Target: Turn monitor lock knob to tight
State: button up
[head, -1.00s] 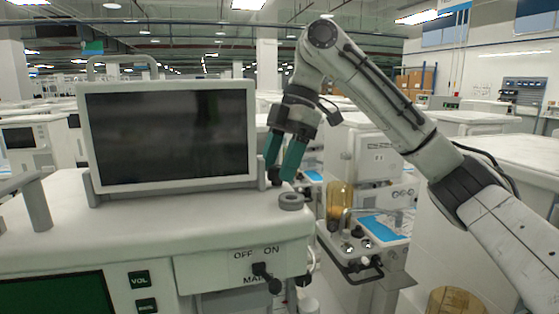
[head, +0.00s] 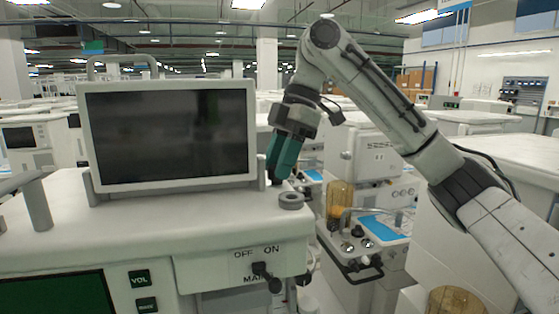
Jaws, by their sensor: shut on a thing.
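The monitor (head: 168,135) is a dark screen in a pale frame, standing upright on the white cart top. Its lock knob (head: 276,181) is a small dark piece low beside the monitor's right edge, mostly hidden by my fingers. My gripper (head: 278,173) reaches down from above with its green fingers close together, shut on the knob. Which way the knob is turned cannot be seen.
A grey ring-shaped piece (head: 291,200) lies on the cart top just right of my fingertips. An OFF/ON switch (head: 266,277) sticks out of the cart front below. A second cart with an amber canister (head: 340,199) stands to the right.

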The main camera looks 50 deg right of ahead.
jog(key=shift+s+m+t+h, duration=0.1)
jog(key=shift+m+t+h, duration=0.3)
jog(key=shift+m, duration=0.95)
jog(key=shift+m+t+h, duration=0.2)
jog(key=shift+m+t, duration=0.3)
jog(key=shift+m, duration=0.85)
jog(key=o, duration=1)
jog(key=b+v, duration=0.1)
jog(key=v, duration=0.9)
jog(key=shift+s+r, duration=0.1)
jog(key=shift+r, duration=0.3)
jog(key=shift+o, duration=0.2)
